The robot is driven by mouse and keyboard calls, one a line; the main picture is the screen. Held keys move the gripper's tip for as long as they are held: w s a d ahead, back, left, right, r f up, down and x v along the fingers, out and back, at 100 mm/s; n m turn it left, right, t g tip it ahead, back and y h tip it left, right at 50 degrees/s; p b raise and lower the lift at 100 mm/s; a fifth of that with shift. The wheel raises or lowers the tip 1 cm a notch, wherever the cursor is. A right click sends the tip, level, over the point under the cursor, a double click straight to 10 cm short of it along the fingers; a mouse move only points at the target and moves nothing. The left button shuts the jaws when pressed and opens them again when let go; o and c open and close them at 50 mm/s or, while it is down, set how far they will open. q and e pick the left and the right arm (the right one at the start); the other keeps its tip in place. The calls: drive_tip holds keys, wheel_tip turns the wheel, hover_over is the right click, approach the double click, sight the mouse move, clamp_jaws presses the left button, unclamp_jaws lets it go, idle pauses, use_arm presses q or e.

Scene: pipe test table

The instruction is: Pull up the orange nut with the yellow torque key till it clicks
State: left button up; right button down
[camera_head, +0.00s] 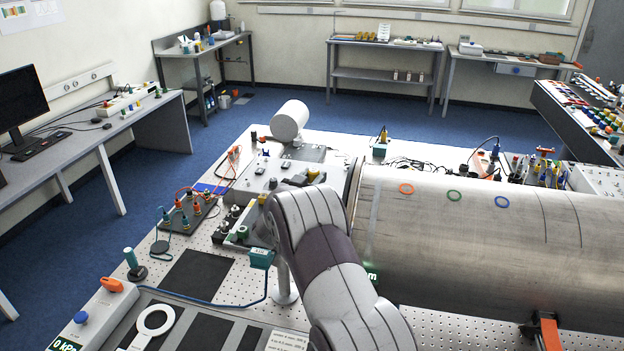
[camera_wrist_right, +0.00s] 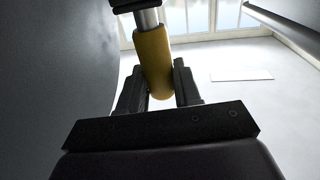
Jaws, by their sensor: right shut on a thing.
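The yellow torque key shows in the right wrist view as a yellow handle (camera_wrist_right: 153,55) on a grey metal shaft with a dark head at the top edge. My right gripper (camera_wrist_right: 158,75) is shut on this handle, one dark finger on each side. In the head view my right arm comes up from the bottom and bends over the table; its gripper and the key are hidden there. I cannot pick out the orange nut for certain. A dark board (camera_head: 187,217) at the left of the table carries several fittings, some orange, with thin hoses. My left gripper is not in view.
A large metal pipe (camera_head: 480,240) fills the right of the table, beside my right arm. A grey device (camera_head: 285,180) and a white cylinder (camera_head: 290,120) stand behind the arm. A teal box (camera_head: 261,258) is close left of it. A dark mat (camera_head: 195,275) lies bare.

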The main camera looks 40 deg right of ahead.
use_arm(q)
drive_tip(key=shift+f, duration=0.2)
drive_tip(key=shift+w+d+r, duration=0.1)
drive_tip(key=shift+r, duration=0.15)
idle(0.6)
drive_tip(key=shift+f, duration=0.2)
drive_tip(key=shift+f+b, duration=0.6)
drive_tip(key=shift+b, duration=0.05)
idle(6.1)
